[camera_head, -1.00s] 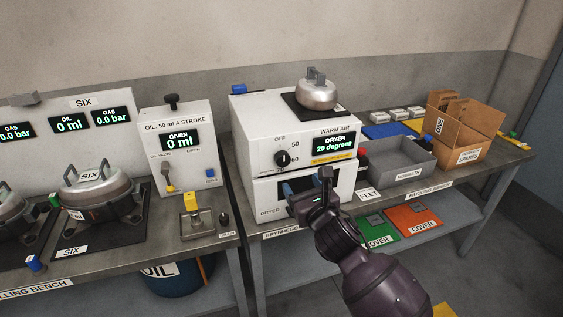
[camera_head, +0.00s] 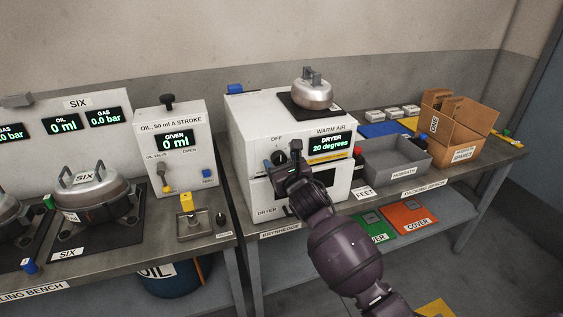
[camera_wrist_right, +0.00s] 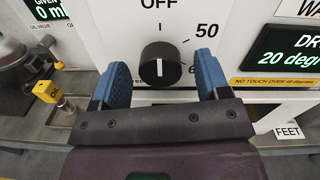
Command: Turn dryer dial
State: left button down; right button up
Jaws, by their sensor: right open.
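The dryer (camera_head: 240,120) is a white box on the bench, and its display (camera_head: 329,146) reads 20 degrees. Its black dial (camera_wrist_right: 160,65) has a white pointer line and sits below the word OFF, with 50 and 60 to the right. In the head view the dial (camera_head: 279,158) is partly covered by my right gripper (camera_head: 287,162). In the right wrist view my right gripper (camera_wrist_right: 160,85) is open, one blue finger on each side of the dial, with gaps to both. My left gripper is not in view.
The oil stand (camera_head: 176,130) is to the left. A grey bin (camera_head: 395,160) and a cardboard box (camera_head: 452,130) stand to the right.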

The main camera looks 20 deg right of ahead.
jog(key=shift+c, duration=0.4)
jog(key=c, duration=0.8)
jog(key=shift+c, duration=0.2)
